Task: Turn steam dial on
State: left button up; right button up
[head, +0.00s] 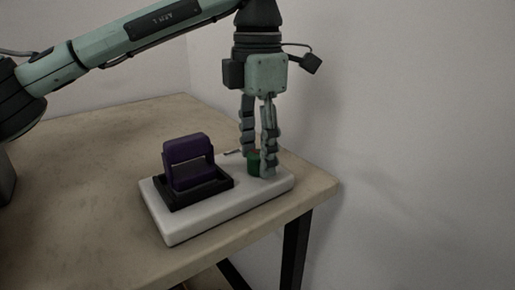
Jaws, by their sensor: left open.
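A white base plate (204,222) lies near the table's right corner. On its right part is a small green dial (254,163), which I take to be the steam dial; a bit of reddish colour shows at its top. My left gripper (261,168) points straight down over the dial, its fingers open and on either side of it. The near finger hides part of the dial, and I cannot tell whether the fingers touch it. A purple part (188,147) stands in a black frame (208,189) on the left of the plate. My right gripper is out of view.
The beige table (90,160) is bare to the left of and behind the plate. Its right edge and corner are close to the plate, with a dark table leg (295,245) below. Plain pale walls rise behind and at right.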

pick_arm(q)
jog(key=c, duration=1.1)
jog(key=shift+c, duration=0.2)
jog(key=shift+m, duration=0.3)
jog(key=m, duration=0.9)
jog(key=shift+w, duration=0.1)
jog(key=m, duration=0.4)
jog(key=shift+m, duration=2.1)
